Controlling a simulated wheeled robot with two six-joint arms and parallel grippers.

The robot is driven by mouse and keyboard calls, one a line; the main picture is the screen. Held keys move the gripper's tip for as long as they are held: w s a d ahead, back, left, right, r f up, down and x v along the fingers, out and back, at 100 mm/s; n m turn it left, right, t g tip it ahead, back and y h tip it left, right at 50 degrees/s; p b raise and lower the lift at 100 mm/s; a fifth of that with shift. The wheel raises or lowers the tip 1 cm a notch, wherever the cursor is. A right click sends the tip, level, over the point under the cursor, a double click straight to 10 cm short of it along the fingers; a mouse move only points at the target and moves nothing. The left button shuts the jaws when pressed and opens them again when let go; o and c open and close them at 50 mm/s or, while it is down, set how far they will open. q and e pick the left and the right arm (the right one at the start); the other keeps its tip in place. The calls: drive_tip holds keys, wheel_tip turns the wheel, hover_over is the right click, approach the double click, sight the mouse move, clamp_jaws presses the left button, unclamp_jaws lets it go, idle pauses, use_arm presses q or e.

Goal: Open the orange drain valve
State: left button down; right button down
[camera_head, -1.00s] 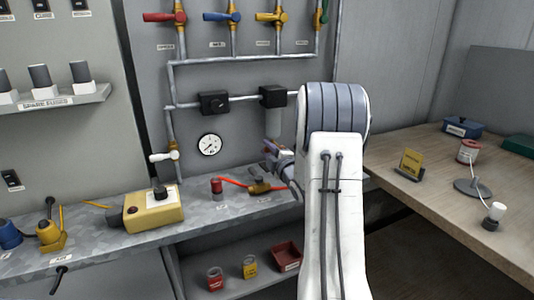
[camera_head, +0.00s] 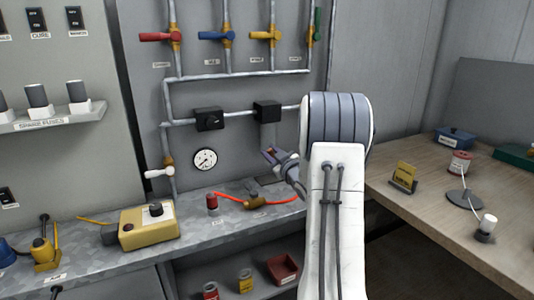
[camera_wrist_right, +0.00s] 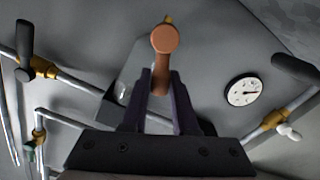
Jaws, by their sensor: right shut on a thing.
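The orange drain valve (camera_wrist_right: 164,40) shows in the right wrist view as an orange handle with a round knob end. It stands between the fingertips of my right gripper (camera_wrist_right: 162,88), which is shut on it. In the head view my right gripper (camera_head: 271,155) is at the wall, just below the grey cylinder (camera_head: 267,137) that hangs under the right black box (camera_head: 268,111) on the pipe. I cannot make out the orange handle clearly there. My left gripper is not in view.
A round gauge (camera_head: 205,159) is left of the gripper. Red, blue, yellow and green valve handles line the pipes above; a white-handled valve (camera_head: 159,172) is at left. Below, the bench (camera_head: 222,233) carries a red hose (camera_head: 282,200) and a yellow box (camera_head: 149,228).

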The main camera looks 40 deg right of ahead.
drive_tip(key=m, duration=0.1)
drive_tip(key=d+m+p, duration=0.1)
drive_tip(key=shift+s+r+m, duration=0.2)
drive_tip(key=shift+m, duration=0.1)
drive_tip(key=shift+s+d+m+p, duration=0.1)
drive_tip(key=shift+d+m+p, duration=0.45)
drive_tip(key=shift+m, duration=0.55)
drive_tip(key=c, duration=0.7)
unclamp_jaws()
drive_tip(key=b+v, duration=0.1)
drive_tip(key=v, duration=0.9)
drive_tip(key=shift+s, duration=0.25)
drive_tip(key=shift+w, duration=0.1)
